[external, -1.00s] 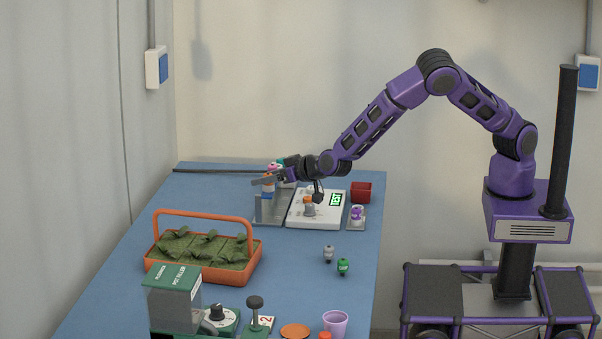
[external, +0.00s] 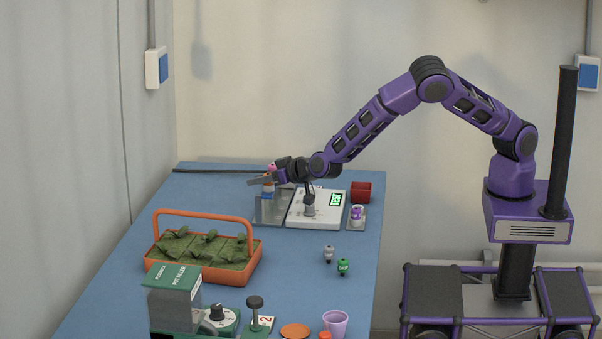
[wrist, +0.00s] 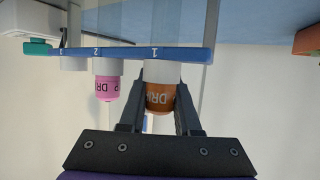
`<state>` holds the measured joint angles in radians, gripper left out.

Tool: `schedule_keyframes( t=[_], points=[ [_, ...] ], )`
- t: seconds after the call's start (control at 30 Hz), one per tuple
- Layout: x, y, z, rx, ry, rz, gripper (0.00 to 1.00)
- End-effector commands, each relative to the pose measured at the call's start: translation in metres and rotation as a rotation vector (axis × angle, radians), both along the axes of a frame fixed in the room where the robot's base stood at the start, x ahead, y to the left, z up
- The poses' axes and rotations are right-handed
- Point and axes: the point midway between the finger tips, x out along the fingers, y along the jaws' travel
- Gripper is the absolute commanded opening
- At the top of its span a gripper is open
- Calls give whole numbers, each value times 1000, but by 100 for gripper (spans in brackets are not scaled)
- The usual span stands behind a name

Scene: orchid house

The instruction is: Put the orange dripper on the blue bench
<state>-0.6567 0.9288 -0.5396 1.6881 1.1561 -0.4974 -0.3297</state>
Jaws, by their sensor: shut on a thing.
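The orange dripper (wrist: 160,98) stands between the two fingers of my gripper (wrist: 159,82) in the wrist view, and the fingers are shut on it. Its white collar meets the blue bar (wrist: 130,57) of a rack at the place marked 1; I cannot tell whether it is free of the rack. In the external view my gripper (external: 264,181) is over the rack at the far end of the blue bench (external: 300,270), and hides most of the dripper.
A pink dripper (wrist: 107,89) sits beside it at place 2. Grey (external: 328,253) and green (external: 343,266) drippers stand on the bench. An orange basket (external: 205,268) stands nearer; the bench between is clear.

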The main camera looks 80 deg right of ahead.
Motion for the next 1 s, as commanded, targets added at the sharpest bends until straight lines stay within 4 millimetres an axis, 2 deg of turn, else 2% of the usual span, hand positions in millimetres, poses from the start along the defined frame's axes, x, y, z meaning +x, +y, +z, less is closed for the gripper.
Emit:
schedule_keyframes(
  t=[0.17, 0.27, 0.6, 0.77, 0.87, 1.0],
  points=[
    [0, 0, 1, 0, -1, 0, 0],
    [0, 0, 9, 2, -2, 0, 0],
    [0, 1, 75, 3, -4, 0, 0],
    [-2, -2, 96, 2, -2, -2, 0],
    [-14, -9, 105, 2, 0, -6, 0],
    [-47, -27, 114, 3, 2, -6, 0]
  ],
)
